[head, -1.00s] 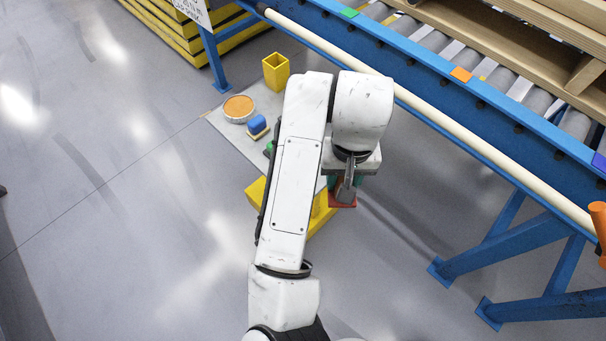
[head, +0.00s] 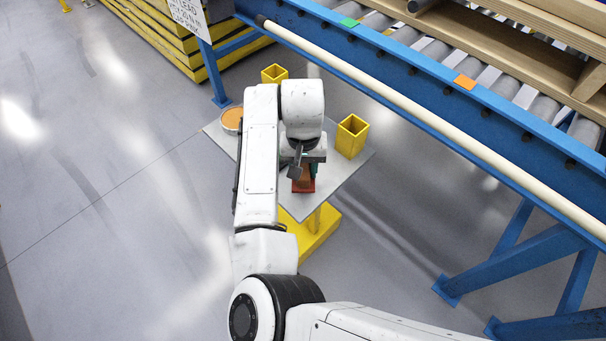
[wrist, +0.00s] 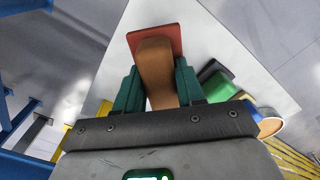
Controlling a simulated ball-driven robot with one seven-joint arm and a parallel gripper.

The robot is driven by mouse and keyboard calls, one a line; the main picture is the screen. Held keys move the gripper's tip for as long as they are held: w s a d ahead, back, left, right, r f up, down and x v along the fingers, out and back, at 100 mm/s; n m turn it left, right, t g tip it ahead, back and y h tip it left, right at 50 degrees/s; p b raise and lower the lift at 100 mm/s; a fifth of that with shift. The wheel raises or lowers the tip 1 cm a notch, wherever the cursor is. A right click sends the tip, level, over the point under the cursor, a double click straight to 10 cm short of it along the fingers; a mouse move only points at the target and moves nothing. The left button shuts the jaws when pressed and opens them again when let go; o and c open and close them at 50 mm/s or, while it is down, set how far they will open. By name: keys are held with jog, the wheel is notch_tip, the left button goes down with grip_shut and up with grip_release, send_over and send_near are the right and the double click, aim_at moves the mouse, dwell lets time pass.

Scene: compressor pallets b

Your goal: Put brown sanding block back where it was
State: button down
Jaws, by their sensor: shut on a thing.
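The brown sanding block (wrist: 155,65) has a brown grip on a flat red base, and the base points away from my gripper. My gripper (wrist: 157,92) is shut on it, with teal fingers on both sides of the grip. In the head view the block (head: 303,185) shows below my gripper (head: 303,170), over the front part of a grey tabletop (head: 342,182). I cannot tell whether its base touches the top.
A green block (wrist: 214,84) and a blue block (wrist: 245,107) stand beside it in the wrist view. A round orange-topped tin (head: 232,120) and yellow boxes (head: 352,136) (head: 274,74) stand on the table. A blue roller conveyor (head: 440,95) runs along the right.

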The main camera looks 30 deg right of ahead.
aim_at(303, 175)
jog(key=shift+w+f+b, duration=0.1)
jog(key=shift+f+b, duration=0.2)
jog(key=shift+f, duration=1.35)
jog(key=shift+f, duration=0.1)
jog(key=c, duration=0.7)
grip_release()
notch_tip(303, 175, up, 12)
jog(key=shift+r+p, duration=0.1)
jog(key=shift+p, duration=0.95)
